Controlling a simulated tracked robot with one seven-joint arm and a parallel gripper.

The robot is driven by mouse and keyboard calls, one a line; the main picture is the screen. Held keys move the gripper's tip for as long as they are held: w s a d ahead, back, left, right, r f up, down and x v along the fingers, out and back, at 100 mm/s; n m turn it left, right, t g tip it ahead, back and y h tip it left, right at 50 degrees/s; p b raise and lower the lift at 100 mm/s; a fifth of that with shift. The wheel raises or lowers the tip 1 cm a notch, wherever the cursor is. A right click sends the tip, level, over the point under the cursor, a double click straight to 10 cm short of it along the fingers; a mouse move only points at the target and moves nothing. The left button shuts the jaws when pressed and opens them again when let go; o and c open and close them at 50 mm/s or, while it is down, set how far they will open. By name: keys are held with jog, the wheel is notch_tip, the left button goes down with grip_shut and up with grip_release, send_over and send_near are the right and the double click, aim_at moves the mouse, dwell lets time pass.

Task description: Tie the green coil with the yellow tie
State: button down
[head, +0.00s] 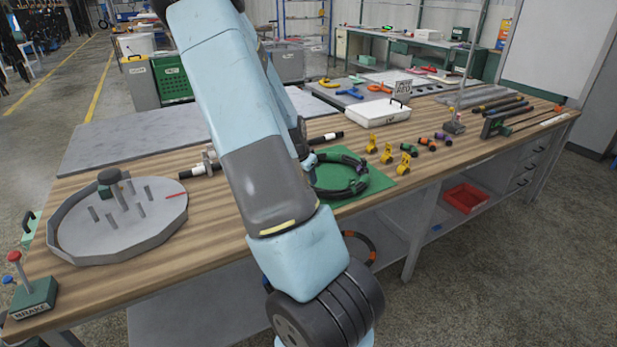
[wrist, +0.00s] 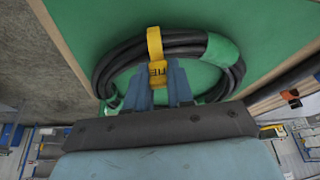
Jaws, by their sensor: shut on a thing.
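A black hose coil with green bands (wrist: 222,50) lies on a green mat (wrist: 268,30). In the head view the coil (head: 352,187) is partly hidden by my arm. The tie's strap rises from the jaws and crosses over the hose bundle on the coil's far side. I cannot tell whether the strap passes beneath the hose or is fastened. In the head view my arm hides most of the gripper.
Several yellow ties (head: 405,161) stand right of the mat, with orange and purple ones (head: 424,143) beyond. A grey pegged tray (head: 120,240) is at the left. A white case (head: 375,111) stands behind. The bench edge runs close in front of the mat.

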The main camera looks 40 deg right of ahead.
jog(key=shift+s+a+f, duration=0.3)
jog(key=shift+s+f, duration=0.25)
jog(key=shift+f, duration=0.2)
dwell(0.6)
jog(key=c, duration=0.9)
grip_release()
jog(key=shift+w, duration=0.15)
jog(key=shift+w+a+r, duration=0.1)
jog(key=shift+w+r, duration=0.1)
jog(key=shift+r, duration=0.15)
jog(key=v, duration=1.4)
jog(key=shift+w+d+r, duration=0.2)
jog(key=shift+w+d, duration=0.1)
jog(key=shift+d, duration=0.1)
jog(key=shift+c, duration=0.2)
